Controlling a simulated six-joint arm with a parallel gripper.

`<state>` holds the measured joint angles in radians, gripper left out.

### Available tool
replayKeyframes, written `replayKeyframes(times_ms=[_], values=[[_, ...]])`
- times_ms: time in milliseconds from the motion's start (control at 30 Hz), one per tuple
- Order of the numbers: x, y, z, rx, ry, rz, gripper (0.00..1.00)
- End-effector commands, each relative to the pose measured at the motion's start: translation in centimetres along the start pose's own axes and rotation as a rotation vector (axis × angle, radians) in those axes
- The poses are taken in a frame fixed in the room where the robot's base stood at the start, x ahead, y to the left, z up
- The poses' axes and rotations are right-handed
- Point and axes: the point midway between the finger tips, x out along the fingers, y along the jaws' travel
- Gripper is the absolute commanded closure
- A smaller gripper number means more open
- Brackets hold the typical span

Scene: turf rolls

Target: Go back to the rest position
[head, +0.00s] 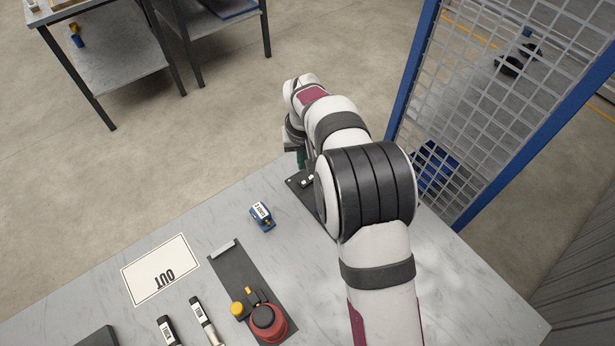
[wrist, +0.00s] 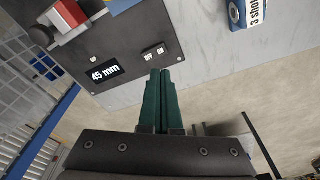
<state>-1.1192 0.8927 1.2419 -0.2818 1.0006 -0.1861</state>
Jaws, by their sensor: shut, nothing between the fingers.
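My gripper (wrist: 160,73) is shut and empty, its two green fingers together in the wrist view. In the head view it is partly hidden by my arm, with a bit of green finger (head: 301,158) showing near the table's far edge. It is close to a dark device plate (head: 297,183), which my arm partly covers. In the wrist view the plate (wrist: 125,45) has a display reading "45 mm" and small labelled buttons just past the fingertips. I cannot tell whether the fingers touch the plate.
A blue labelled item (head: 262,217) stands left of the plate. An "OUT" card (head: 160,269), a dark strip (head: 233,265) with a red round part (head: 268,322), and two labelled tools (head: 205,320) lie nearer. A blue-framed mesh fence (head: 480,90) stands right of my arm.

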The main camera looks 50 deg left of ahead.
Motion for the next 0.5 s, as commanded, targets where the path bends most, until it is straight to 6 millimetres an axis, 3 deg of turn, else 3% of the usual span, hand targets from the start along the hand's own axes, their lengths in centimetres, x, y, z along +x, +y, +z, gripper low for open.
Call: replayKeyframes(times_ms=[167, 500], values=[[-1.04, -0.01, -0.15, -0.001, 0.000, 0.000, 1.00], [-1.04, 0.00, -0.14, 0.000, -0.001, 0.000, 1.00]])
